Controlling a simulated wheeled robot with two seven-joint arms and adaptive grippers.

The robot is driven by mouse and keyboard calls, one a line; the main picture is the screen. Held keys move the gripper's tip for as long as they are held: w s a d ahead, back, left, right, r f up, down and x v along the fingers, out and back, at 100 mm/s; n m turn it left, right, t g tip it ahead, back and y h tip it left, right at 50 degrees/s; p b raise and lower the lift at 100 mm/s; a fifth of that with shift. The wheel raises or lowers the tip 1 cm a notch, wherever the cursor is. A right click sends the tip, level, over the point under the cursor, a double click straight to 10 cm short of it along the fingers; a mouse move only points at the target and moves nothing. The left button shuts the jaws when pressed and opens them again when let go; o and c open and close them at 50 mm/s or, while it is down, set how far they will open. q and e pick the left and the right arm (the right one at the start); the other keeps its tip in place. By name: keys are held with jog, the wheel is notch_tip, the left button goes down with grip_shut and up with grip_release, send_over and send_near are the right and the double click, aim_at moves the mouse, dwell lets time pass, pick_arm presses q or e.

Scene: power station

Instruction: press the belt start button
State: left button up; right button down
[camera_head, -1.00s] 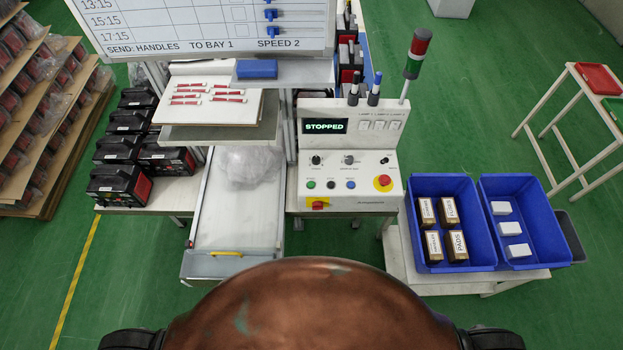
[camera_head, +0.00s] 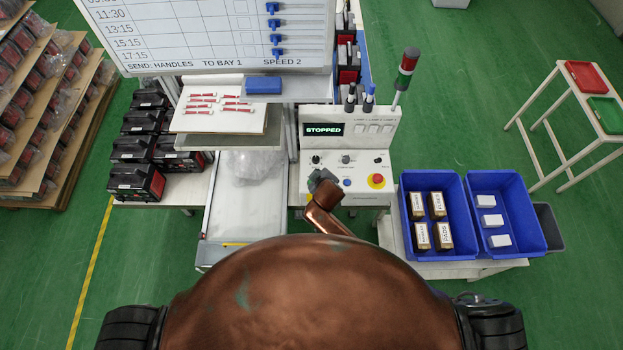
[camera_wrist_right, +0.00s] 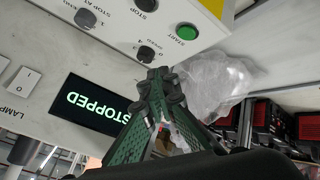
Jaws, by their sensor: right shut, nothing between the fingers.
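The control panel (camera_head: 350,160) stands at the middle of the head view, and its display (camera_head: 324,129) reads STOPPED. The green start button (camera_wrist_right: 187,31) shows clearly in the right wrist view, labelled START. In the head view my right gripper (camera_head: 322,180) is over the panel's lower left and hides the green button. In the right wrist view the right gripper (camera_wrist_right: 161,74) is shut and empty, its tips a little below and left of the green button in the picture, apparently apart from it. My left gripper is not in view.
A black knob (camera_wrist_right: 146,53) is close to the fingertips. A blue button (camera_head: 347,183) and a red emergency stop (camera_head: 376,181) lie right of the gripper. Bagged parts (camera_wrist_right: 212,85) lie beside the panel. Blue bins (camera_head: 430,250) stand at the right.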

jog(key=shift+w+a+r+n+t, duration=0.2)
jog(key=shift+w+a+r, duration=0.15)
jog(key=shift+a+r, duration=0.25)
jog(key=shift+w+a+r+n+t, duration=0.1)
jog(key=shift+w+a+r+n, duration=0.15)
jog(key=shift+a+r, duration=0.35)
jog(key=shift+d, duration=0.1)
notch_tip(320, 180, down, 7)
jog(key=b, duration=0.7)
jog(key=shift+f, duration=0.2)
jog(key=shift+f+b, duration=0.5)
jog(key=shift+f, duration=0.15)
jog(key=shift+f, duration=0.1)
jog(key=shift+f, duration=0.35)
